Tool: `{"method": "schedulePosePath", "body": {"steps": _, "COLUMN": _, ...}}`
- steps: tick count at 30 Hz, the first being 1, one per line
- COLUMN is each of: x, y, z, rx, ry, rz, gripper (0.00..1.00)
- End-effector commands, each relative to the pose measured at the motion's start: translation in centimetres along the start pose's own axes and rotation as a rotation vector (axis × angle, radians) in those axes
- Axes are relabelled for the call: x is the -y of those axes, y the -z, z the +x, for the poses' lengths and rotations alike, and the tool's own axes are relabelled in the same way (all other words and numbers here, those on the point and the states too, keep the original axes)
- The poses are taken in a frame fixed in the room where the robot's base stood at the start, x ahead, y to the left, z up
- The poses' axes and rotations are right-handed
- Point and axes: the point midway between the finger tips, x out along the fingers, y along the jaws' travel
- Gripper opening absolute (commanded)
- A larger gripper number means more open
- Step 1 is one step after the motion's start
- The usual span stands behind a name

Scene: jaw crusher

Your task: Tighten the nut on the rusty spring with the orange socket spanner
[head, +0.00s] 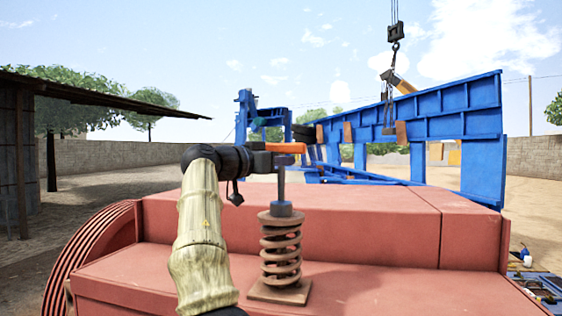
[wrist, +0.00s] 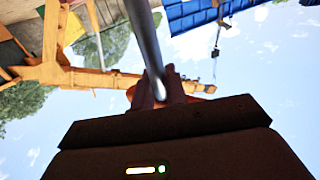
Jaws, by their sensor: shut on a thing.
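The rusty spring (head: 281,250) stands upright on a square plate on top of the red machine body. My gripper (head: 284,158) is above it, shut on the orange socket spanner (head: 287,147) near its handle. The spanner's grey shaft runs straight down to a dark blue-grey piece at the spring's top (head: 281,208). The nut cannot be told apart there, and I cannot tell whether the socket is fully seated on it. In the wrist view, the spanner's shaft (wrist: 147,42) extends away from my gripper's fingers (wrist: 159,90), with some orange behind them.
The red machine body (head: 365,220) has a ribbed rounded part (head: 95,260) at left. A blue steel frame (head: 455,110) and a hanging crane hook (head: 396,46) are behind. Tools lie on a blue surface (head: 540,285) at lower right. Air around the spring is clear.

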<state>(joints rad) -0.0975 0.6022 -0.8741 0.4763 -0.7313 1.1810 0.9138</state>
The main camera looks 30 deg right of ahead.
Motion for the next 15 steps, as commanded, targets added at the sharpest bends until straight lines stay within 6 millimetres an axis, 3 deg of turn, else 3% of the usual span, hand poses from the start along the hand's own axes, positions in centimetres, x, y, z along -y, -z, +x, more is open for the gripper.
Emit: {"method": "schedulePosePath", "body": {"steps": 15, "x": 0.10, "y": -0.40, "z": 0.06, "rx": 0.008, "ry": -0.034, "rz": -0.003, "gripper": 0.00}}
